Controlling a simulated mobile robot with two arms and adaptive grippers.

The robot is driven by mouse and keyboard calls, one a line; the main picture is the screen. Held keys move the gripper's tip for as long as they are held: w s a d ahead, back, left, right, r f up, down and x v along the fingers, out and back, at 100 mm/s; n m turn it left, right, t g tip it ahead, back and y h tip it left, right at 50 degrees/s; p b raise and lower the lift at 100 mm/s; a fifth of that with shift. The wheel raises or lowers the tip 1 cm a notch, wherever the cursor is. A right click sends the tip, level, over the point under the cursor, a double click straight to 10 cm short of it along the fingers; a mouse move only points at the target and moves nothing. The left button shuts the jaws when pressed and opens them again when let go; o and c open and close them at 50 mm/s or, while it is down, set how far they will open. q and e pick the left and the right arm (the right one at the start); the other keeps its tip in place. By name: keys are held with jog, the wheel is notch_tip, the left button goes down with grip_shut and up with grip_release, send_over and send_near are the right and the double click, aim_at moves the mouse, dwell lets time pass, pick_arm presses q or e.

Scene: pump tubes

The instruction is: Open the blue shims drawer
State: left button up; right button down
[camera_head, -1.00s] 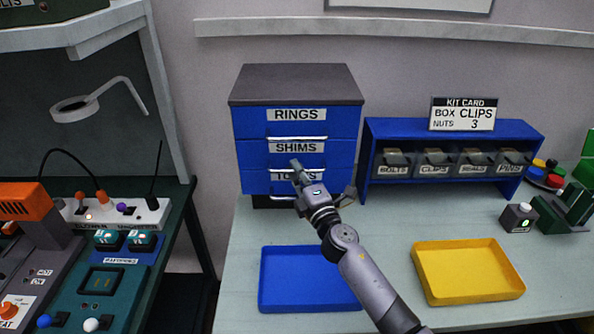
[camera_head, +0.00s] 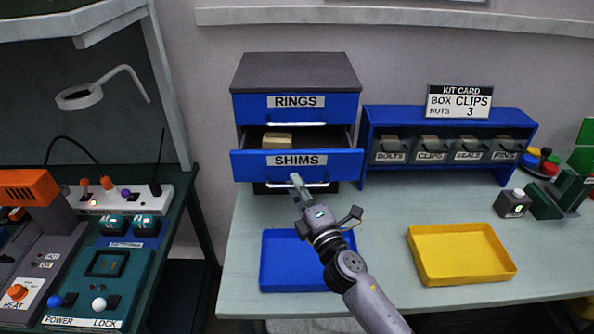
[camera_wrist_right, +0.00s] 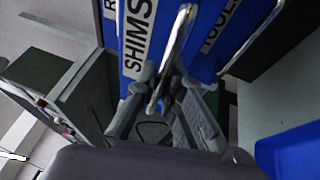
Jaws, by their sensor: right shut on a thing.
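The blue SHIMS drawer (camera_head: 297,163) is the middle drawer of the dark-topped cabinet (camera_head: 296,71). It stands pulled out in the head view, with a small tan box (camera_head: 277,140) visible inside. My right gripper (camera_head: 297,185) is at the drawer's front. In the right wrist view its fingers are shut on the silver SHIMS handle (camera_wrist_right: 172,52), beside the SHIMS label. The drawer below is mostly hidden under the open drawer in the head view; its TOOLS label (camera_wrist_right: 220,32) shows in the wrist view. My left gripper is not in view.
The RINGS drawer (camera_head: 250,106) above is shut. A blue tray (camera_head: 275,275) lies below the drawer and a yellow tray (camera_head: 463,270) to the right. A blue bin rack (camera_head: 450,119) stands right of the cabinet. The table between the trays is clear.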

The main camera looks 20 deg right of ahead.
jog(key=s, duration=0.1)
jog(key=s+a, duration=0.1)
jog(key=s, duration=0.3)
jog(key=shift+s+a, duration=0.1)
jog(key=shift+a, duration=0.15)
jog(key=c, duration=1.7)
grip_release()
jog(key=v, duration=0.7)
jog(key=shift+s+f, duration=0.1)
jog(key=shift+s, duration=0.15)
